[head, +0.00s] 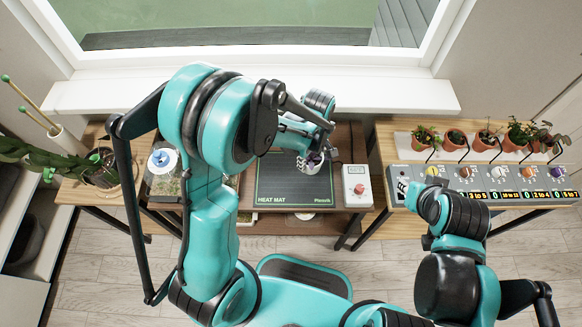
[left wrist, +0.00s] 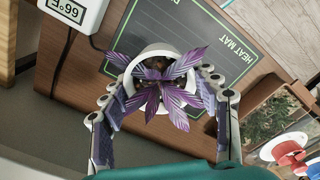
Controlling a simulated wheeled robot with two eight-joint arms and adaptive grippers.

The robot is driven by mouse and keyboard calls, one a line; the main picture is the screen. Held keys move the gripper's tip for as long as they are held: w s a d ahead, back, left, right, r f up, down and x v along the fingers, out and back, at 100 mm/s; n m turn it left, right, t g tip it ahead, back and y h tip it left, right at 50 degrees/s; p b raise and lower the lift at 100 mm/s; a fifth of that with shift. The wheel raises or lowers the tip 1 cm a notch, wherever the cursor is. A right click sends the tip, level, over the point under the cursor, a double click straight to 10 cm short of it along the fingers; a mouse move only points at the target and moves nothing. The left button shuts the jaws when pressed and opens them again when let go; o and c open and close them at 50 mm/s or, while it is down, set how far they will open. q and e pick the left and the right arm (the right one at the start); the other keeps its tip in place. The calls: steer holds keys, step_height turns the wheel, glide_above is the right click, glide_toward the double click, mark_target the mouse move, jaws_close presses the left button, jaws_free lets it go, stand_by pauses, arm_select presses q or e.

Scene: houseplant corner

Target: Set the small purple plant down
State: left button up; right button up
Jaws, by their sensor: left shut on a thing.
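The small purple plant (left wrist: 165,97) has striped purple leaves and sits in a white pot (left wrist: 151,51). My left gripper (left wrist: 163,110) is shut on the pot, with one finger on each side of it. In the head view my left gripper (head: 310,158) is over the dark heat mat (head: 290,188) and the plant is mostly hidden by it. The mat also shows in the left wrist view (left wrist: 228,28) behind the pot. I cannot tell whether the pot touches the mat. My right arm is in the head view, but its fingers cannot be made out.
A white controller with a red knob (head: 357,186) stands right of the mat. A glass terrarium (head: 163,187) with a blue-knobbed lid is at the left. Several potted plants (head: 426,137) stand on the right table behind a dial panel (head: 490,185). A leafy plant (head: 103,172) stands far left.

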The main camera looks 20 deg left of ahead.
arm_select(q)
steer(key=a+f+b, duration=0.1)
steer(key=a+f, duration=0.1)
steer(key=w+a+f+b, duration=0.1)
steer(key=a+f, duration=0.1)
steer(key=f, duration=0.1)
steer(key=a+f+b, duration=0.1)
steer(key=a+f, duration=0.1)
steer(key=shift+w+f, duration=0.15)
steer(key=shift+w, duration=0.15)
steer(key=shift+f, duration=0.25)
steer(key=shift+f+b, duration=0.15)
steer(key=shift+b, duration=0.15)
steer(key=o, duration=1.3)
steer(key=shift+o, duration=0.2)
